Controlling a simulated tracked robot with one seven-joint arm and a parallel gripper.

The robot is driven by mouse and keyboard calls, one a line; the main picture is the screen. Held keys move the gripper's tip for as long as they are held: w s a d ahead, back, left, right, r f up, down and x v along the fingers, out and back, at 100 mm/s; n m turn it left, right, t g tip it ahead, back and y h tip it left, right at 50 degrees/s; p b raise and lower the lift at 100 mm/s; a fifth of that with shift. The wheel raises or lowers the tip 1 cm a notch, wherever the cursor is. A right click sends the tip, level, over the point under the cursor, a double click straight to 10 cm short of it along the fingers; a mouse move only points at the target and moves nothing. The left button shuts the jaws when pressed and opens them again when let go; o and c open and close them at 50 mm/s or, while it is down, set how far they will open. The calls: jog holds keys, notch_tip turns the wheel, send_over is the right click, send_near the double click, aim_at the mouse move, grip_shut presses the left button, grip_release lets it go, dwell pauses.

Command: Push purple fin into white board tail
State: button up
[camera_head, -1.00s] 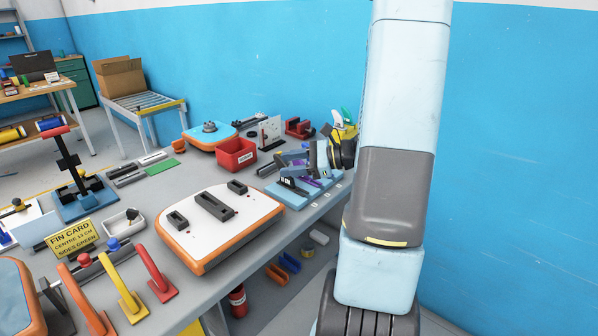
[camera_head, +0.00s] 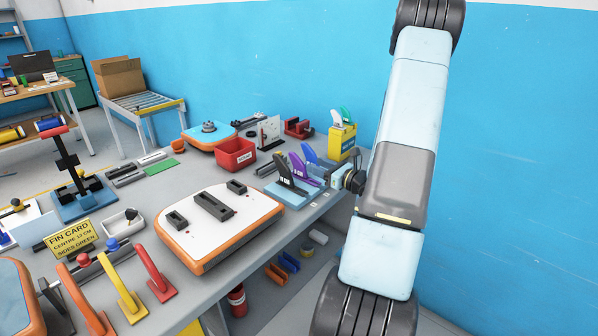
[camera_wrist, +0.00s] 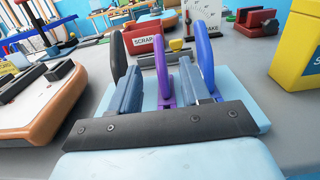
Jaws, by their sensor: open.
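The purple fin (camera_head: 298,166) stands upright in a light blue rack (camera_head: 270,187), between a black fin (camera_head: 284,172) and a blue fin (camera_head: 309,153). In the wrist view the purple fin (camera_wrist: 161,62) shows between the two fingers of my gripper (camera_wrist: 160,88), which is open. I cannot tell whether either finger touches it. The white board tail (camera_head: 240,225) with an orange edge lies left of the rack. It has a long dark slot box (camera_head: 213,206) in the middle and a smaller one on each side. Part of the board (camera_wrist: 25,132) shows at left in the wrist view.
A red scrap bin (camera_head: 236,155) and a yellow box (camera_head: 342,142) stand behind the rack. Red, yellow and orange handles (camera_head: 125,290) and a yellow fin card sign (camera_head: 72,240) are at the front left. The bench edge runs close to the board and rack.

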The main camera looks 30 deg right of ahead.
aim_at(304, 164)
jog(key=shift+x, duration=1.6)
jog(key=w, duration=0.1)
jog(key=w+a+f, duration=0.1)
jog(key=w, duration=0.2)
jog(key=shift+a+f, duration=0.15)
jog(key=shift+a, duration=0.15)
jog(key=shift+w+a, duration=0.2)
jog(key=shift+w, duration=0.2)
grip_shut()
